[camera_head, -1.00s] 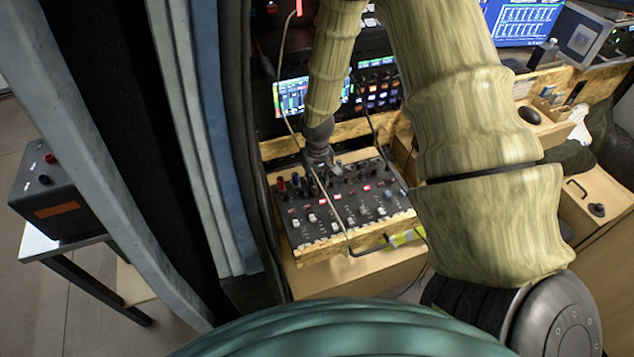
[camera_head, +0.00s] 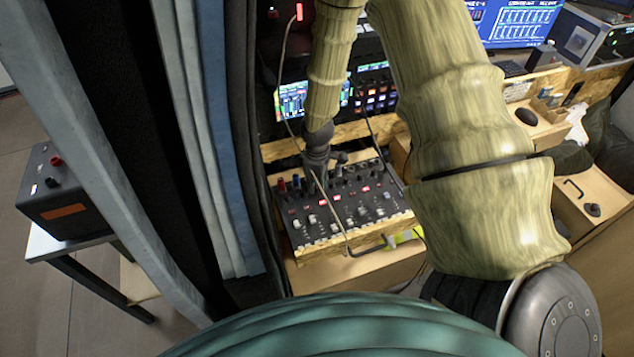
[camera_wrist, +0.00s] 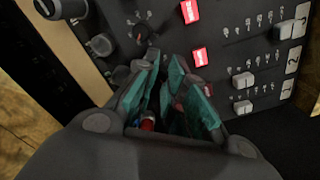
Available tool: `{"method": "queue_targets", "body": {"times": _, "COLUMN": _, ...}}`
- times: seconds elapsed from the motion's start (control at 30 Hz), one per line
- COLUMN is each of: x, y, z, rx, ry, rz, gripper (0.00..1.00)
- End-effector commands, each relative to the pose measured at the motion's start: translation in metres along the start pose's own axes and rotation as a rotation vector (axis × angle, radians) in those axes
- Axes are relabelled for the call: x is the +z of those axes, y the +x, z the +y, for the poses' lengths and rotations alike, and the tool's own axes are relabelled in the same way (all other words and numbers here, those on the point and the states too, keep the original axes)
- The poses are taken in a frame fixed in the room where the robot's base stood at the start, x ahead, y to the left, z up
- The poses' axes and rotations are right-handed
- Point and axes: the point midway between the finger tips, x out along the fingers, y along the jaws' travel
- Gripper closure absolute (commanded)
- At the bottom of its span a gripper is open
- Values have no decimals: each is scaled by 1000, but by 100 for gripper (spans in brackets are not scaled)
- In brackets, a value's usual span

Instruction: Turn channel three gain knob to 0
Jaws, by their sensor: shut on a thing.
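The mixer (camera_head: 330,215) is a black panel with rows of knobs, red lit buttons and pale fader caps. It sits in a wooden frame in the head view. My gripper (camera_head: 318,182) points down at its upper rows, just right of the red and blue knobs (camera_head: 289,183). In the wrist view my gripper (camera_wrist: 178,85) has its teal-padded fingers close together over the panel, shut on a knob that they mostly hide. A red and blue piece (camera_wrist: 147,124) shows between the fingers near the palm. I cannot tell the held knob's channel or setting.
A grey curtain (camera_head: 195,140) hangs close on the left. Dark knobs (camera_wrist: 101,45) and red buttons (camera_wrist: 199,56) lie near the fingers in the wrist view.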

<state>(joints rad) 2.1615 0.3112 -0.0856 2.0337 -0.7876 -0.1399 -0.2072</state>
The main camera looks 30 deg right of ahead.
Motion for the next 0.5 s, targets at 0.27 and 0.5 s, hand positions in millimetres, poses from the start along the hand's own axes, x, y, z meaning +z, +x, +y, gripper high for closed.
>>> {"method": "queue_targets", "body": {"times": 0.27, "x": 0, "y": -2, "z": 1, "rx": 1, "ry": -258, "rz": -1, "gripper": 100}}
{"method": "queue_targets", "body": {"times": 0.5, "x": 0, "y": -2, "z": 1, "rx": 1, "ry": -453, "rz": -1, "gripper": 100}}
